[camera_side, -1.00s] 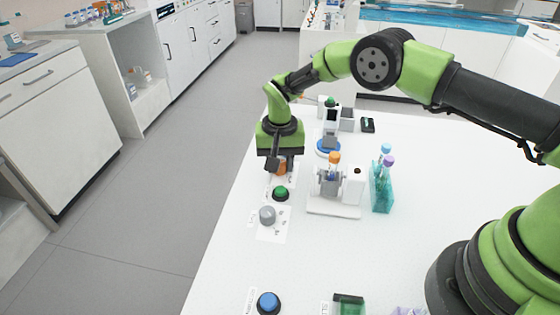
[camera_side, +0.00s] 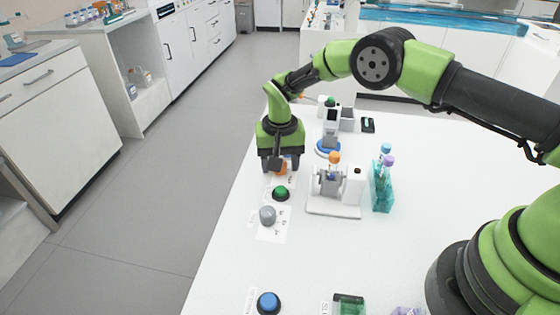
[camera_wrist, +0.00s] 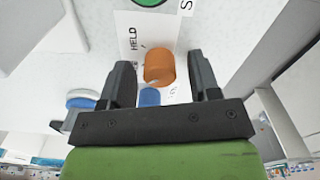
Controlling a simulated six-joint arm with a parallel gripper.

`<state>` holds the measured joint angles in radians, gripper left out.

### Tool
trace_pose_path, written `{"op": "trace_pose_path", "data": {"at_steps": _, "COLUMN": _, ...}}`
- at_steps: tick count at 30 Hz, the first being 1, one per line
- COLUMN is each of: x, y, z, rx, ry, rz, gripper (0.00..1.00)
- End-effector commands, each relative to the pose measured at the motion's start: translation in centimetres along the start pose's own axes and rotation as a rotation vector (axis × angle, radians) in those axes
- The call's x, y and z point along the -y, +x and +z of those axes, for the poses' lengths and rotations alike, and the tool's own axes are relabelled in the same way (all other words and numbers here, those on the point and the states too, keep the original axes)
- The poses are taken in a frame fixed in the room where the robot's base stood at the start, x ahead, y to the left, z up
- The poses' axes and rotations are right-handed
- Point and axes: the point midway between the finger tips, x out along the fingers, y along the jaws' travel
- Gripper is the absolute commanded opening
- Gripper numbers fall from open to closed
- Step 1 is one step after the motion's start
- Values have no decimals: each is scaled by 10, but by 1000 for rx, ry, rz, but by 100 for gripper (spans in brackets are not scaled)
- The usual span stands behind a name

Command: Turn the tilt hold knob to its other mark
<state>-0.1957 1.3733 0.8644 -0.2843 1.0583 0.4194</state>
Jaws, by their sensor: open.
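The orange knob (camera_wrist: 159,67) with a blue part (camera_wrist: 149,97) below it sits on a white label card reading "HELD". In the wrist view it lies between the two fingers of my gripper (camera_wrist: 161,82), with space on both sides. The fingers are open and hold nothing. In the side view my gripper (camera_side: 281,164) points down over the orange knob (camera_side: 282,170), which is mostly hidden behind a finger. Which mark the knob points to cannot be read.
A green button (camera_side: 280,193) and a grey knob (camera_side: 267,215) stand just in front. A white device (camera_side: 335,205) with an orange-capped tube (camera_side: 334,157) and a teal tube rack (camera_side: 382,190) stand to the right. A blue button (camera_side: 268,302) is at the front.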

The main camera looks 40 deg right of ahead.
Motion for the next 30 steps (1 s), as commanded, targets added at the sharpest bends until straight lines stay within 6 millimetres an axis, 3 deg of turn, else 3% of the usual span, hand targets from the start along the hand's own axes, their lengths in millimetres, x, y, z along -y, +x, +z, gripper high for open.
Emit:
{"op": "trace_pose_path", "data": {"at_steps": 16, "x": 0, "y": -88, "z": 0, "rx": -2, "ry": -1, "rz": -1, "gripper": 56}}
{"op": "trace_pose_path", "data": {"at_steps": 21, "x": 0, "y": -98, "z": 0, "rx": 0, "ry": 0, "rz": 0, "gripper": 56}}
{"op": "trace_pose_path", "data": {"at_steps": 30, "x": 0, "y": -100, "z": 0, "rx": -1, "ry": -1, "rz": -1, "gripper": 56}}
